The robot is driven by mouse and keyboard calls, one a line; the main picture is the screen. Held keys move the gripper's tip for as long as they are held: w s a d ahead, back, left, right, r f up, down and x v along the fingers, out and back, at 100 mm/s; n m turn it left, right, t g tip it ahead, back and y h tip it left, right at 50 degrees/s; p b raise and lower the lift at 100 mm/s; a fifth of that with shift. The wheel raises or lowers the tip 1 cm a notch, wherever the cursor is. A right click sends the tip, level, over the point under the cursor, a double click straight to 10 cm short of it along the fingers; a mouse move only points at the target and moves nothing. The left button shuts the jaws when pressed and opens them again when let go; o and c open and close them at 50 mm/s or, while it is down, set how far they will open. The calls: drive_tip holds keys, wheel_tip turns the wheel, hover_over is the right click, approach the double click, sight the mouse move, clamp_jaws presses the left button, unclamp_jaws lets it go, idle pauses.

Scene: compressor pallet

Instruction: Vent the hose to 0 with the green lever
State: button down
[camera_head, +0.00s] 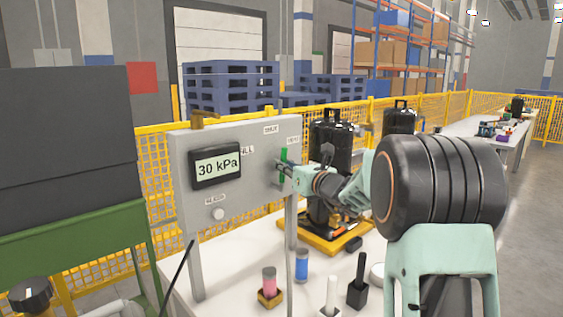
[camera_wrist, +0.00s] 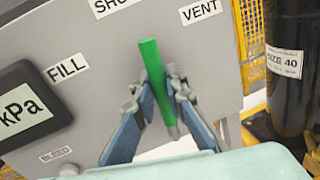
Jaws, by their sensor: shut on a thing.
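The green lever (camera_head: 284,154) is on the right side of a grey panel (camera_head: 190,215). In the wrist view the green lever (camera_wrist: 151,68) stands roughly upright, its tip between the SHUT label (camera_wrist: 115,5) and the VENT label (camera_wrist: 201,11). The FILL label (camera_wrist: 68,68) is lower left. The pressure display (camera_head: 217,167) reads 30 kPa. My gripper (camera_head: 286,172) reaches the panel from the right. In the wrist view my gripper (camera_wrist: 158,93) has its fingers on either side of the lever, shut on it. The lever's pivot is not clear.
A BLEED knob (camera_head: 218,214) sits low on the panel. A black cylinder (camera_wrist: 288,75) marked SIZE 40 stands close at the right. The white table (camera_head: 240,265) holds a pink cup (camera_head: 269,281), a blue cup (camera_head: 302,265) and black items. Yellow mesh fencing is behind.

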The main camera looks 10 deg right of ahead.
drive_tip(key=w+d+f+m+p, duration=0.1)
drive_tip(key=m+p, duration=0.1)
drive_tip(key=p, duration=0.2)
drive_tip(key=w+d+m+g+p, duration=0.1)
drive_tip(key=d+m+p, duration=0.1)
drive_tip(key=p, duration=0.3)
drive_tip(key=d+f+m+p, duration=0.1)
drive_tip(key=m+p, duration=0.3)
drive_tip(key=p, duration=0.1)
drive_tip(key=shift+w+d+f+g, duration=0.15)
drive_tip(key=shift+w+f+g, duration=0.2)
drive_tip(key=shift+w+g, duration=0.05)
drive_tip(key=c, duration=1.9)
unclamp_jaws()
drive_tip(key=shift+c, duration=0.2)
drive_tip(key=v, duration=1.2)
